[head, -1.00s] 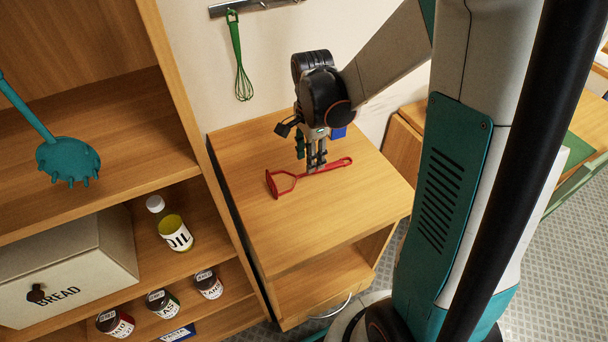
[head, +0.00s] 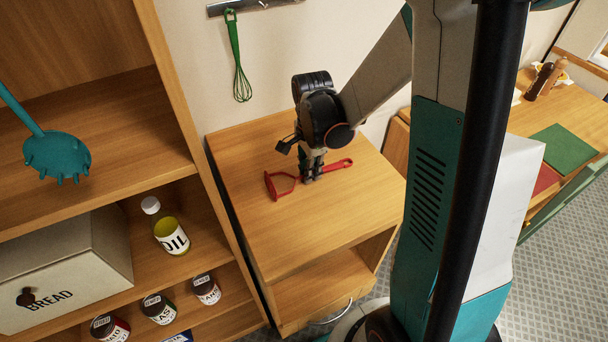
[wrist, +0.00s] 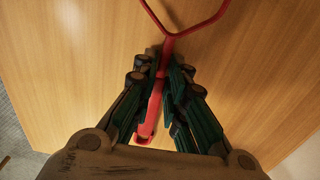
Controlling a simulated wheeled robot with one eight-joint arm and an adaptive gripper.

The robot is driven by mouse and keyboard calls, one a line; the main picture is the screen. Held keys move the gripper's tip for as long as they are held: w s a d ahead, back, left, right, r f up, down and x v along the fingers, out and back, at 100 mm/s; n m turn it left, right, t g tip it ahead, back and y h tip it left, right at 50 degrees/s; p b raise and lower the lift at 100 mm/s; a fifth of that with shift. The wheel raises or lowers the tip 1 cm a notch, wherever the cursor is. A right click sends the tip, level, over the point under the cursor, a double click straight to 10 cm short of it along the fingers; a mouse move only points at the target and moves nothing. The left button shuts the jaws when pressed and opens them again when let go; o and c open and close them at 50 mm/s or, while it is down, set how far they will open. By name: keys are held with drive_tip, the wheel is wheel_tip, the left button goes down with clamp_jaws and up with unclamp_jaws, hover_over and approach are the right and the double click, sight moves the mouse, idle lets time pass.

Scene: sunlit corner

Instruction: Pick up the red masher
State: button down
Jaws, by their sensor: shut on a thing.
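The red masher (head: 281,184) lies on the wooden cabinet top (head: 255,220), its looped head to the left and its handle to the right in the head view. My gripper (head: 312,178) is over the middle of the masher, low at the cabinet top, with its fingers shut around the shaft. In the wrist view my gripper (wrist: 168,75) has a finger on each side of the red shaft (wrist: 167,45). The masher's frame opens toward the top of that view, and part of the handle shows between the fingers. Whether the masher touches the wood cannot be told.
A shelf unit at left holds an oil bottle (head: 168,230), a bread box (head: 60,270) and several jars (head: 158,308). A teal utensil (head: 57,155) hangs in front of it. A green whisk (head: 240,70) hangs on the wall. The cabinet's front top is clear.

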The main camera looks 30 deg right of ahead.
wheel_tip(320, 180, up, 20)
drive_tip(key=p, duration=0.6)
idle(0.5)
